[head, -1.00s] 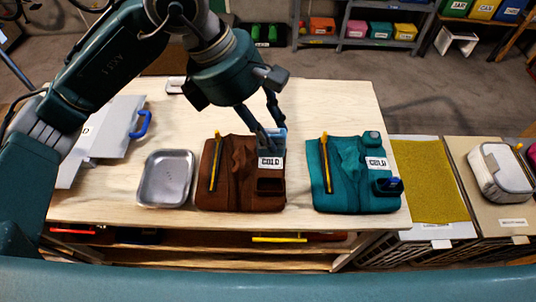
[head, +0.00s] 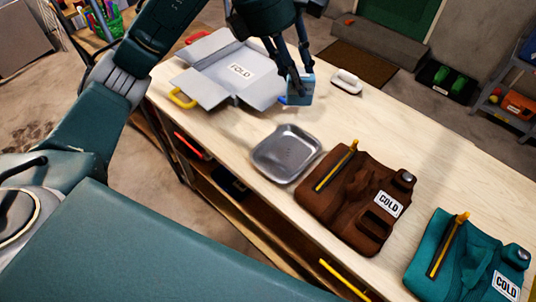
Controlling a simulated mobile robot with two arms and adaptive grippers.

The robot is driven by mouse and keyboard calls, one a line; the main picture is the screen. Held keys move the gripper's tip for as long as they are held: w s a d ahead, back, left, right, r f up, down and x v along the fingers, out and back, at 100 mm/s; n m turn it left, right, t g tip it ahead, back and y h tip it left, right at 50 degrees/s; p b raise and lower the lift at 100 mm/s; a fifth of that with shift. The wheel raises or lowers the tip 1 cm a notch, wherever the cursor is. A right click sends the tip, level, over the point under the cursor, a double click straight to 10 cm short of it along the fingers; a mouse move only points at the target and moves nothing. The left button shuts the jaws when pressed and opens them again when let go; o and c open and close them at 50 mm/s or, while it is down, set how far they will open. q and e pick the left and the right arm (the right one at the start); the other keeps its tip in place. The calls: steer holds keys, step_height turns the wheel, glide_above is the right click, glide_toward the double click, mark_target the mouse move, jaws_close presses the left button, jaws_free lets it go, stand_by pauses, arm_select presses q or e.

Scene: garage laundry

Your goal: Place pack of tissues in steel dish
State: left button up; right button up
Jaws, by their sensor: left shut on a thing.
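My left gripper (head: 295,76) is shut on a small blue pack of tissues (head: 300,95) and holds it above the table, its fingers partly covering the pack. The steel dish (head: 287,153), a shallow grey tray with rounded corners, sits empty on the table. In the picture the pack appears just beyond the dish's far edge, apart from it. My right gripper is not in view.
A white-handled brush (head: 346,82) lies behind.

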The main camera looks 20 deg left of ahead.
arm_select(q)
steer(key=shift+n, duration=0.3)
steer(key=f+p, duration=0.1)
steer(key=f, duration=0.5)
steer(key=a+f+p, duration=0.1)
steer(key=f, duration=0.6)
steer(key=f+p, duration=0.1)
steer(key=f, duration=0.6)
steer(key=shift+a+f+p, duration=0.1)
steer(key=shift+a+p, duration=0.25)
steer(key=shift+a, duration=0.05)
steer(key=shift+w, duration=0.1)
steer(key=shift+f, duration=0.1)
steer(key=shift+f, duration=0.1)
steer(key=o, duration=0.9)
